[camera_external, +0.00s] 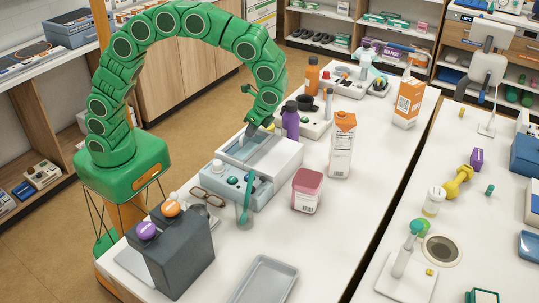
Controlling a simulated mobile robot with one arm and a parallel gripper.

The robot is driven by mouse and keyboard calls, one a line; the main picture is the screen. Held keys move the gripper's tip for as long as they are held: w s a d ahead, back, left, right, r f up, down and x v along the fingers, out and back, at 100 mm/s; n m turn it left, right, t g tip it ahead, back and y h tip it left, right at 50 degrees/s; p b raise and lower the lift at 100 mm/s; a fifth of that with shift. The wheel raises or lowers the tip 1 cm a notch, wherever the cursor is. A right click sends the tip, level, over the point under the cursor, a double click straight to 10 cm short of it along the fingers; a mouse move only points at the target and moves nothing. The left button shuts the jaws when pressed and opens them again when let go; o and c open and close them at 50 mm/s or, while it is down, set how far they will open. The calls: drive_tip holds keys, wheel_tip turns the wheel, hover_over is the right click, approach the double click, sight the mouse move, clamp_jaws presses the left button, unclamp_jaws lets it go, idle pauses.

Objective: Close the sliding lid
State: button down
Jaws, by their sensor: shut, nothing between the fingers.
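A white box with a pale blue-grey recessed strip along its top (283,163) stands on the white table, left of the middle of the picture. It appears to be the box with the sliding lid, but I cannot clearly tell lid from opening.
A grey-blue control panel with knobs (216,171) and a teal-handled tool (246,205) stand near the box's front. A pink container (306,191), an orange-topped carton (342,145) and a purple bottle (290,121) are close by.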

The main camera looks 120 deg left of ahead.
drive_tip(key=v, duration=0.9)
drive_tip(key=shift+w, duration=0.3)
drive_tip(key=c, duration=1.4)
unclamp_jaws()
drive_tip(key=shift+n, duration=0.3)
drive_tip(key=shift+o, duration=1.2)
drive_tip(key=shift+s+a+n, duration=0.1)
drive_tip(key=shift+s+n, duration=0.05)
drive_tip(key=shift+n, duration=0.25)
drive_tip(key=n+t, duration=0.3)
drive_tip(key=n, duration=1.4)
hover_over(254, 143)
drive_tip(key=s, duration=0.2)
drive_tip(key=shift+w+f, duration=0.15)
drive_tip(key=shift+f, duration=1.9)
drive_tip(key=shift+w+f, duration=0.1)
drive_tip(key=shift+f, duration=1.95)
clamp_jaws()
